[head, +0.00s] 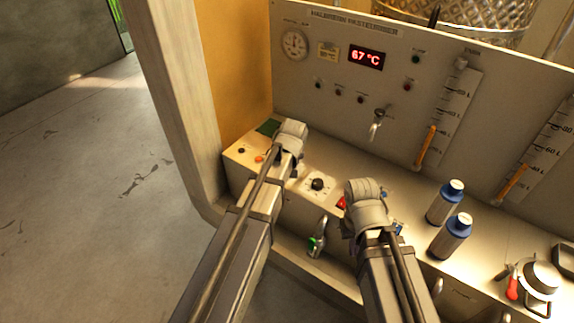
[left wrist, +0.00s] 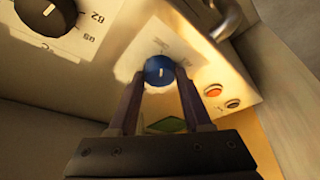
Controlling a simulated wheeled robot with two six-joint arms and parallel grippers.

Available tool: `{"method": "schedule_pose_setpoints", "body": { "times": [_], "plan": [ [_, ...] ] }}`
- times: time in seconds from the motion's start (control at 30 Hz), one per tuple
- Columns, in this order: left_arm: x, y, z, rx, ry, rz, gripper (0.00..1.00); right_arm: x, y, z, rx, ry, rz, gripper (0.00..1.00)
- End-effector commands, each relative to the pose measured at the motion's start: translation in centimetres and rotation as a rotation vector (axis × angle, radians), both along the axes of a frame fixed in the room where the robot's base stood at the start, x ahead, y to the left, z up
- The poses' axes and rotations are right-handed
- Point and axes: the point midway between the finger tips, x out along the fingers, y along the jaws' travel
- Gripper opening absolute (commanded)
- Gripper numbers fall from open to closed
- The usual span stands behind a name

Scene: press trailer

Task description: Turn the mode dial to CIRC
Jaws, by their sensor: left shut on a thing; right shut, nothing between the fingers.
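The mode dial (left wrist: 160,68) is a blue round knob with a short white pointer line on a pale label plate in the left wrist view. The plate's lettering is too blurred to read. My left gripper (left wrist: 160,82) has its two fingers on either side of the dial and is shut on it. In the head view my left gripper (head: 290,140) is over the sloped panel and hides the dial. My right gripper (head: 365,200) is shut and empty, over the panel's right part; its fingertips are largely hidden.
A black knob with a number scale (head: 317,184) sits between my grippers. Orange and dark buttons (left wrist: 223,97) lie beside the dial. A tap (head: 376,126) juts from the upright panel showing 67 °C (head: 366,57).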

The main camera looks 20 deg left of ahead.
Motion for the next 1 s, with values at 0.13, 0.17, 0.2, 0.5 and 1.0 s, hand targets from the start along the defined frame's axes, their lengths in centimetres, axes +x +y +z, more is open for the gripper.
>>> {"method": "schedule_pose_setpoints", "body": {
  "times": [0.13,0.17,0.2,0.5,1.0],
  "plan": [
    [-0.10,-0.03,-0.04,-0.001,0.003,0.008,0.00,0.00,0.00,-0.02,0.000,0.000,0.000,0.00],
    [-0.10,-0.03,-0.04,-0.002,0.003,0.009,0.00,0.00,0.00,-0.02,0.000,0.000,0.000,0.00],
    [-0.10,-0.03,-0.04,-0.002,0.003,0.009,0.00,0.00,0.00,-0.02,0.000,0.000,0.000,0.00],
    [-0.10,-0.02,-0.05,-0.002,0.003,0.009,0.57,0.00,0.00,-0.02,0.000,0.000,0.000,0.00],
    [-0.07,-0.02,0.11,-0.001,0.001,0.006,0.79,0.00,0.00,0.12,0.000,0.000,0.000,0.00]
  ]
}}
